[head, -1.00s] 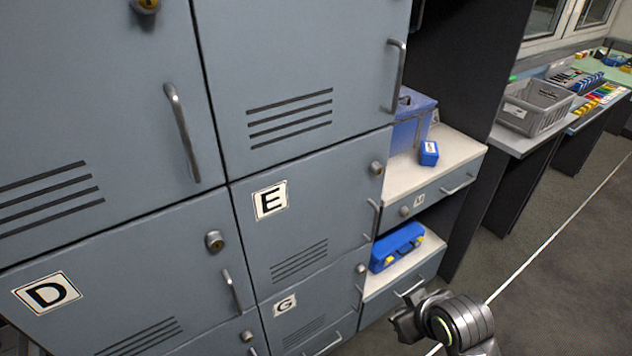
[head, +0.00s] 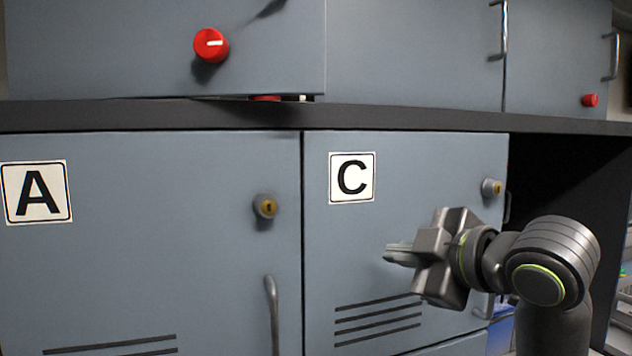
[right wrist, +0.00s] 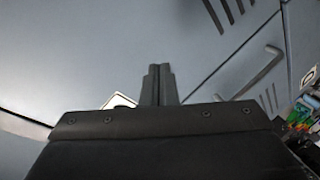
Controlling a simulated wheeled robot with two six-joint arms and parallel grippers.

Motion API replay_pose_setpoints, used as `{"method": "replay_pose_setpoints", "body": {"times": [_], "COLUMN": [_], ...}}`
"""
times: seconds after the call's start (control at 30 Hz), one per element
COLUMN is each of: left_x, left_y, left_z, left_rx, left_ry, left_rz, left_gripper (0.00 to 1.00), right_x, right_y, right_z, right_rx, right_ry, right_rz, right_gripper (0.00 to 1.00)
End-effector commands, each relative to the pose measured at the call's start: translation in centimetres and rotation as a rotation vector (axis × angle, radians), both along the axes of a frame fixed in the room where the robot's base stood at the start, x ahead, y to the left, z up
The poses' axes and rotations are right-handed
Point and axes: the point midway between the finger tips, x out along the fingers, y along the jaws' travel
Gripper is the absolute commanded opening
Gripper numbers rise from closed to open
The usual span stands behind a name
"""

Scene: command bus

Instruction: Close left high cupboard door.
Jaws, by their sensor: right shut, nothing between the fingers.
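The high cupboard door at the left (head: 120,50) is a grey-blue panel at the top of the head view, with a red knob (head: 211,45) near its lower right. Its bottom edge stands out over the dark ledge, and slivers of red and white things show under it, so it looks ajar; how far I cannot tell. A bit of dark handle shows at the top edge. My right gripper (head: 398,254) is shut and empty, below and right of that door, in front of locker C (head: 430,160). Its closed fingers also show in the right wrist view (right wrist: 158,85). My left gripper is out of view.
A dark ledge (head: 420,117) runs between the high cupboards and the lockers. Locker A (head: 150,260) has a lock and a handle that sticks out. Two more high doors (head: 415,50) (head: 555,55) are at the right. A dark open recess lies behind my right arm.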

Motion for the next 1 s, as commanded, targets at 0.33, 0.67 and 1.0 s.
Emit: {"method": "replay_pose_setpoints", "body": {"times": [0.33,0.67,1.0], "left_x": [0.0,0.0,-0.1], "left_y": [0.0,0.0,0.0], "left_z": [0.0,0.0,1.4], "left_rx": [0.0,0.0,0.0], "left_ry": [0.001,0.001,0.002], "left_rz": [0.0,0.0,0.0], "left_gripper": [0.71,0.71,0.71], "right_x": [-9.0,-16.5,-15.3], "right_y": [4.0,5.5,7.2], "right_z": [17.0,24.0,24.7], "right_rx": [-0.23,-0.37,-0.381], "right_ry": [-0.377,-0.582,-0.595], "right_rz": [0.195,0.272,0.283], "right_gripper": [0.0,0.0,0.0]}}
